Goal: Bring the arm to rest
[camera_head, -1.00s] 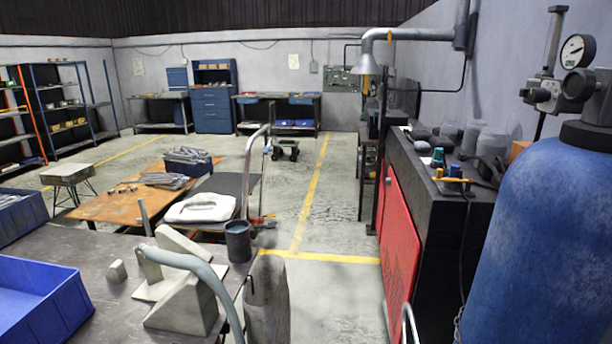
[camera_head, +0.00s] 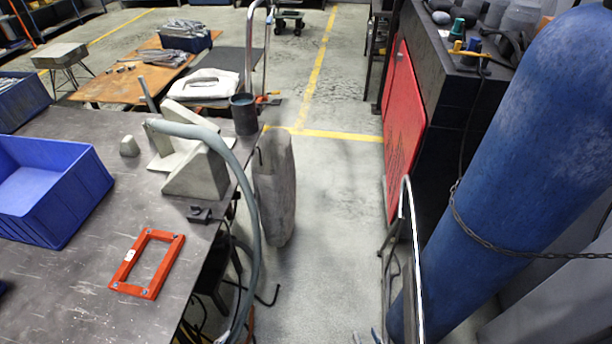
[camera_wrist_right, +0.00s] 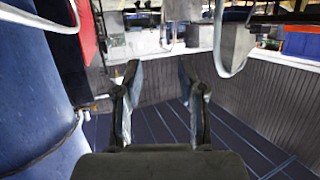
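My right gripper (camera_head: 366,337) shows only as small fingertips at the bottom edge of the head view, low over the floor between the workbench and the blue cylinder. In the right wrist view my right gripper (camera_wrist_right: 159,78) has its two fingers apart, with nothing between them. My left gripper is not in the head view. Grey metal pieces lie in a dark blue bin (camera_head: 203,44) and beside it on the orange table (camera_head: 98,90); I cannot tell whether they are the brackets.
A workbench (camera_head: 90,290) on the left carries a blue bin (camera_head: 75,215), a red frame (camera_head: 148,264) and a grey angled block (camera_head: 197,177). A chained blue cylinder (camera_head: 510,150) stands at right, beside a red-fronted cabinet (camera_head: 403,130).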

